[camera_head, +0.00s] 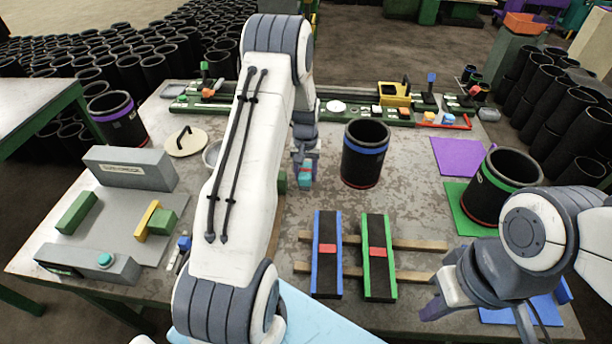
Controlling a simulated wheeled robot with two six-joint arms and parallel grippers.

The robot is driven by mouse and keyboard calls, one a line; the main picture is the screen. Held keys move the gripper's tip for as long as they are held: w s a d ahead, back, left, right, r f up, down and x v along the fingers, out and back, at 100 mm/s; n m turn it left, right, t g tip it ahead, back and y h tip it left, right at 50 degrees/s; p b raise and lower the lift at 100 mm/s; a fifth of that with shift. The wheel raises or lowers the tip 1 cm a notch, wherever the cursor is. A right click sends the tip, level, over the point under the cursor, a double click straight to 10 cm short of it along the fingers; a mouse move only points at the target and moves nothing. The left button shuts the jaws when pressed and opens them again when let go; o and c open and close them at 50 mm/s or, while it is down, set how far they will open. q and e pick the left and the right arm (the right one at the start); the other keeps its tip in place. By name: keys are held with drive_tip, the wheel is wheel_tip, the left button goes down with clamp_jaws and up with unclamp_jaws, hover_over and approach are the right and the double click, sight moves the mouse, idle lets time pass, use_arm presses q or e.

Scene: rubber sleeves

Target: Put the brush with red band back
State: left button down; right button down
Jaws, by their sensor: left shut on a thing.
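My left gripper (305,160) hangs over the middle of the table, left of the sleeve with a blue band (366,153). It is shut on a small teal thing with a reddish part (305,174), which may be the brush with red band; bristles are not clear. My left arm hides much of the table's middle. Two dark strips, one edged blue (327,275) and one edged green (378,280), each have a red band across them and lie on wooden rails. My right gripper (437,308) is low at the right front, empty as far as I see; its fingers are unclear.
A green-banded sleeve (500,185) stands right, a purple-banded one (117,119) left. A grey box machine (130,168) is at left. A tool rail (350,112) crosses the back. A purple mat (461,156) lies right. The tabletop between the blue-banded sleeve and strips is clear.

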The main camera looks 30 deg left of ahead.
use_arm(q)
drive_tip(key=shift+f, duration=0.8)
drive_tip(key=shift+f, duration=0.1)
drive_tip(key=shift+f, duration=0.15)
drive_tip(key=shift+c, duration=1.7)
unclamp_jaws()
